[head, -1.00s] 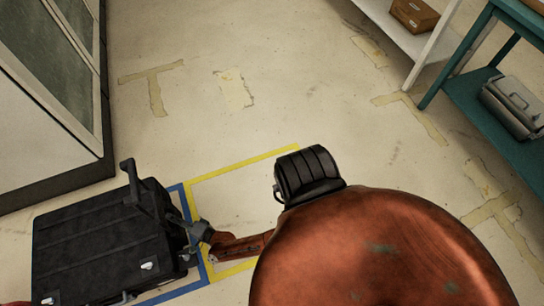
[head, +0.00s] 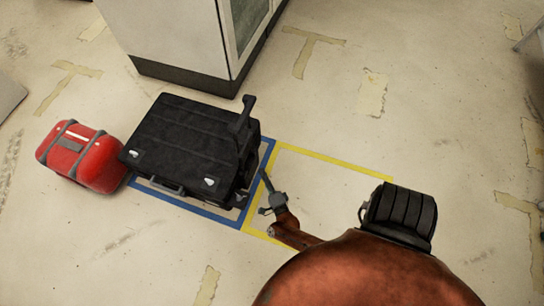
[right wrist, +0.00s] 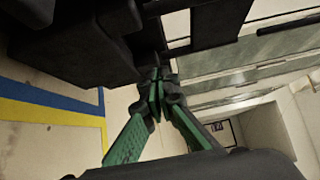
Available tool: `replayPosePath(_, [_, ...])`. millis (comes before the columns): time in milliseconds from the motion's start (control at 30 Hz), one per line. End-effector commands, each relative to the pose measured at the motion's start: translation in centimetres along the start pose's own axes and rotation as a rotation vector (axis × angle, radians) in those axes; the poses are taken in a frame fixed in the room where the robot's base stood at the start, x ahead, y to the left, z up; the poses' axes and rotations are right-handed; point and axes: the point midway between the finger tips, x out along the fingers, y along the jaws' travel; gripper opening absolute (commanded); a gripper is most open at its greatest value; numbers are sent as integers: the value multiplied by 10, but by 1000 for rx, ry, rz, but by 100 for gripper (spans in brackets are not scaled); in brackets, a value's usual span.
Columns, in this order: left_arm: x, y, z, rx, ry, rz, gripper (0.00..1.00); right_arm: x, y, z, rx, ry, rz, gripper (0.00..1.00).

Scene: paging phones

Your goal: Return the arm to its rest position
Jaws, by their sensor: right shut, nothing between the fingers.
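My right gripper (head: 266,182) is beside the right side of a black hard case (head: 185,130), above the border between a blue and a yellow floor outline. Its fingers are shut and empty; whether they touch the case is hard to tell. In the right wrist view the green-padded fingers (right wrist: 155,88) meet close to the dark case (right wrist: 75,45). The case has a raised handle (head: 245,113) at its right side. My rust-orange arm leads down from the gripper. My left gripper is not in view.
A red bag (head: 85,155) with grey straps lies left of the case. A pale cabinet (head: 180,35) with a dark base stands behind it. The blue outline (head: 195,212) surrounds the case. Open floor lies to the right.

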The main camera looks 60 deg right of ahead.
Motion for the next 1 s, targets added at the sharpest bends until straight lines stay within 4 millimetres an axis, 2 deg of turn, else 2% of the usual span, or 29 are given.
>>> replayPosePath(100, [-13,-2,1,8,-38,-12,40,-22,-2,0,2,0,1,0])
replayPosePath(300, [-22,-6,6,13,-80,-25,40,-42,0,0,0,0,0,0])
replayPosePath(667, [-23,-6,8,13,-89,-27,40,-46,1,1,-13,-13,7,0])
replayPosePath(767, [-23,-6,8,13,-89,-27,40,-47,1,8,-71,-82,36,0])
replayPosePath(867, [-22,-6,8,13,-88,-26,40,-56,0,24,-199,-220,89,0])
replayPosePath(1000, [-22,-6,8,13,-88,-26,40,-90,0,50,-458,-483,173,0])
